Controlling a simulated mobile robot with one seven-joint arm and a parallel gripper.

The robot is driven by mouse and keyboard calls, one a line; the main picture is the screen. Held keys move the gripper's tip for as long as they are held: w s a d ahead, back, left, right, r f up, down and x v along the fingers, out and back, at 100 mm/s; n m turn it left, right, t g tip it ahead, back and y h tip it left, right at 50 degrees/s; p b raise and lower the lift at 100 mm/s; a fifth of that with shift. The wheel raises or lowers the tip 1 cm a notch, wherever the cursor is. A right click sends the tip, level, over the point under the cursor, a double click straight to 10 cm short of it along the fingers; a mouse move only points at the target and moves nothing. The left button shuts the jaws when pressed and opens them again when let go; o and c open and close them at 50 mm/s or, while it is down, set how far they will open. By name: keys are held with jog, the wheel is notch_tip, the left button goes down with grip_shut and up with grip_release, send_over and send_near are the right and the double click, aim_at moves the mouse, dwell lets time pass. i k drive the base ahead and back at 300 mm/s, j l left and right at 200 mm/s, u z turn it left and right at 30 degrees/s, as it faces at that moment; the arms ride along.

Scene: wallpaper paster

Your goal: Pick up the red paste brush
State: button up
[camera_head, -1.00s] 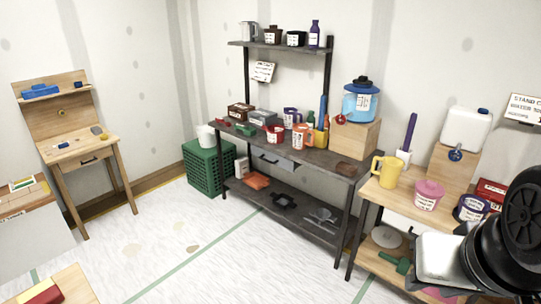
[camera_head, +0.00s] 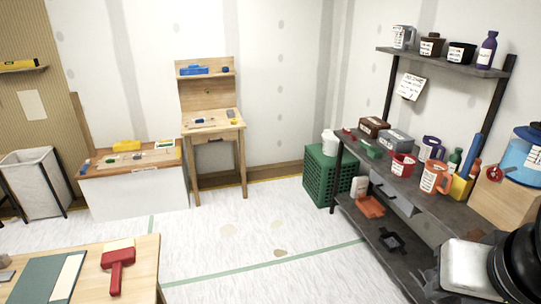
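The red paste brush (camera_head: 117,262) lies on the wooden table at the bottom left. It has a red handle pointing toward the front of the picture and a wide head with a pale strip along its far edge. Nothing touches it. Part of my own arm, white and black, shows at the lower right corner, far from the brush. My gripper's fingers are not visible.
The wooden table (camera_head: 146,272) also holds a green board (camera_head: 40,281) left of the brush. Open floor (camera_head: 235,240) lies beyond it. A dark metal shelf unit (camera_head: 440,205) with mugs and boxes stands at the right, beside a green crate (camera_head: 322,176). A small desk (camera_head: 215,131) stands at the back.

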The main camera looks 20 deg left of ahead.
aim_at(116, 255)
jog(key=i+j+u, duration=0.1)
jog(key=u, duration=0.3)
jog(key=i+u, duration=0.55)
jog(key=u, duration=0.2)
jog(key=i+l+u, duration=0.1)
jog(key=u, duration=0.25)
jog(key=i+u, duration=0.3)
jog(key=u, duration=0.2)
jog(key=i+l+u, duration=0.2)
jog(key=u, duration=0.25)
jog(key=i+l+u, duration=0.3)
jog(key=u, duration=0.2)
jog(key=i+l+u, duration=0.2)
jog(key=u, duration=0.15)
jog(key=i+l+u, duration=0.3)
jog(key=k+j, duration=0.05)
jog(key=k, duration=0.05)
